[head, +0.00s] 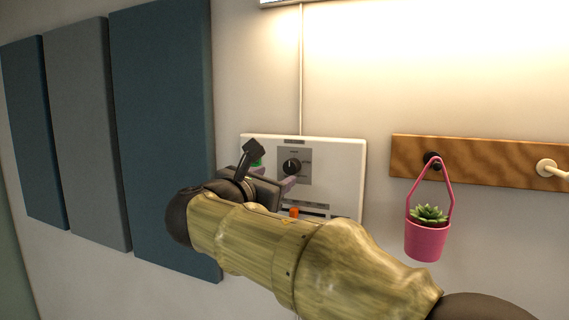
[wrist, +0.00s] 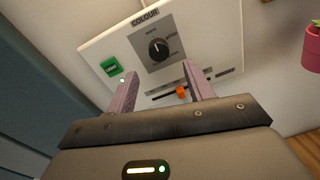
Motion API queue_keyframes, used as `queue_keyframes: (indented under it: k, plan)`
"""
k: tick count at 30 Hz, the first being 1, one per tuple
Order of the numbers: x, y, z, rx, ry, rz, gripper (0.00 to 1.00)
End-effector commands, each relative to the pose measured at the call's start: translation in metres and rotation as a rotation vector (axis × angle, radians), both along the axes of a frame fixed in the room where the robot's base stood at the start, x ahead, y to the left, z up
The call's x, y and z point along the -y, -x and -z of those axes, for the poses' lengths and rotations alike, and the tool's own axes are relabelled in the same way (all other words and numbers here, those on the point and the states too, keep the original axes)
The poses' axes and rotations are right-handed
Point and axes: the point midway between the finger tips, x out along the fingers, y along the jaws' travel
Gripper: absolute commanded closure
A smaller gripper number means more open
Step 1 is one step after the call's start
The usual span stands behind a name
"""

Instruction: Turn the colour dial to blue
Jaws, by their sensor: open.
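The colour dial (wrist: 158,48) is a round black knob with a pale pointer line on a grey square, under the word COLOUR. It sits on a white wall panel (wrist: 100,42) and also shows in the head view (head: 291,166). The pointer is near the top; the labels around it are too small to read surely. My gripper (wrist: 158,80) is open and empty, its two pinkish fingers apart, in front of the panel and below the dial in the wrist view. In the head view my gripper (head: 270,168) covers the panel's left part. I see no contact with the dial.
The panel also has a green button (wrist: 111,67) at its left and an orange slider (wrist: 182,91) low down. A pink plant pot (head: 427,240) hangs from a wooden peg rail (head: 500,163) at right. Blue and grey wall panels (head: 160,140) stand at left.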

Motion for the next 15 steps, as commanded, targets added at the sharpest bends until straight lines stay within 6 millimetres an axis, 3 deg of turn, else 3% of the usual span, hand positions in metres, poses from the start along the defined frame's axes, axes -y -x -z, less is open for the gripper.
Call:
queue_keyframes:
  k: [9,15]
  plan:
    - [0.019,-0.049,-0.003,-0.002,0.000,-0.001,0.48]
    - [0.024,-0.060,-0.001,0.000,0.000,-0.004,0.48]
